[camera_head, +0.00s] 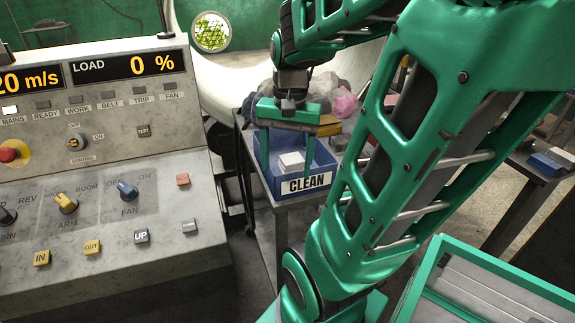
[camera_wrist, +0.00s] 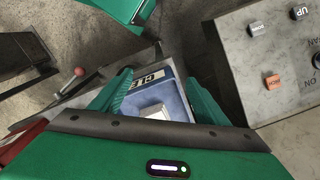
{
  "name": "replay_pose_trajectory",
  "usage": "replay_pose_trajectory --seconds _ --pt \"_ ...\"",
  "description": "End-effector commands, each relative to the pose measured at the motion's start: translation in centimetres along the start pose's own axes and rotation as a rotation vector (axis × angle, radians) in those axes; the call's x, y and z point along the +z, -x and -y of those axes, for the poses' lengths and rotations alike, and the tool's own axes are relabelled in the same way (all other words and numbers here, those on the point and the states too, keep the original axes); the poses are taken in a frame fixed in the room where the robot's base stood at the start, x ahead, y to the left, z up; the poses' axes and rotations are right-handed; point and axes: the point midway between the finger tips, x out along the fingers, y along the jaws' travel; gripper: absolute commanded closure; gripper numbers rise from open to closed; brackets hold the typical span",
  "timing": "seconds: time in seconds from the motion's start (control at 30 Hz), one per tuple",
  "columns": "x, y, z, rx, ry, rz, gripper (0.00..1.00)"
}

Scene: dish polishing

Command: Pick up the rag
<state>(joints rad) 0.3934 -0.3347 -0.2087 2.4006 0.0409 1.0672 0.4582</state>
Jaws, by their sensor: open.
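A blue bin (camera_head: 262,165) with a "CLEAN" label stands on a grey table in the head view. A small white folded-looking item (camera_head: 291,161) lies in it; it may be a clean rag, but I cannot tell for sure. A crumpled pile of pink and greyish cloth-like pieces (camera_head: 343,103) lies behind the bin. My gripper (camera_head: 285,152) hangs over the bin with its fingers apart and nothing seen between them. In the wrist view, the white item (camera_wrist: 153,111) and the blue bin (camera_wrist: 172,88) show between the fingers of my gripper (camera_wrist: 158,92).
A control console (camera_head: 90,200) with knobs and buttons stands at left. The table (camera_head: 295,200) holds the bin and a yellowish block (camera_head: 328,126) by the pile. Another table (camera_head: 520,190) with blue blocks is at right. A green-framed box (camera_head: 490,290) is at lower right.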

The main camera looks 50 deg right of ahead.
Motion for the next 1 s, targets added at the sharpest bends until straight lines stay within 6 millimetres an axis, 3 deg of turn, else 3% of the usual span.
replay_pose_trajectory --seconds 0.03,0.2,0.43,0.67,1.0 --pt "-2.0 0.3 0.3 -0.003 -0.122 0.007 0.31" --pt "-7.9 1.2 1.1 -0.025 -0.525 0.028 0.31" --pt "-13.8 1.4 0.7 -0.043 -0.912 0.057 0.31" --pt "-15.5 0.7 0.5 -0.047 -1.036 0.070 0.31" --pt "-15.3 -3.7 0.8 -0.046 -1.037 0.070 0.31"
